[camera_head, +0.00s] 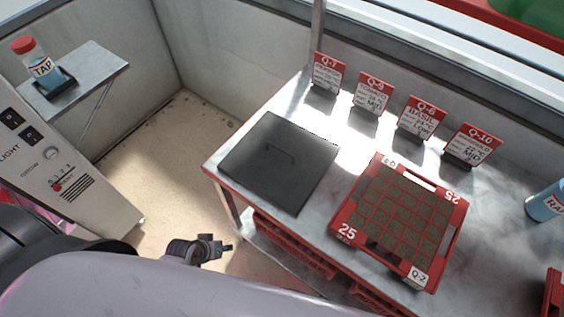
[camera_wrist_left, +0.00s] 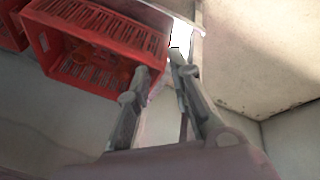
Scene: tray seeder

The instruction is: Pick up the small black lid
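The black lid (camera_head: 280,160) is a flat dark square with a thin raised handle in its middle. It lies flat on the left end of the grey table. My left gripper (camera_head: 228,247) is in front of the table's left end, below and apart from the lid in the head view. In the left wrist view its two fingers (camera_wrist_left: 161,64) stand apart with nothing between them. The lid cannot be made out in the left wrist view. My right gripper is not in view.
A red seed tray (camera_head: 345,212) with dark cells sits right of the lid on the table (camera_head: 322,222). Several label cards (camera_head: 374,92) stand behind. A red crate (camera_wrist_left: 45,45) under the table is near the left fingers. A blue bottle (camera_head: 545,203) stands far right.

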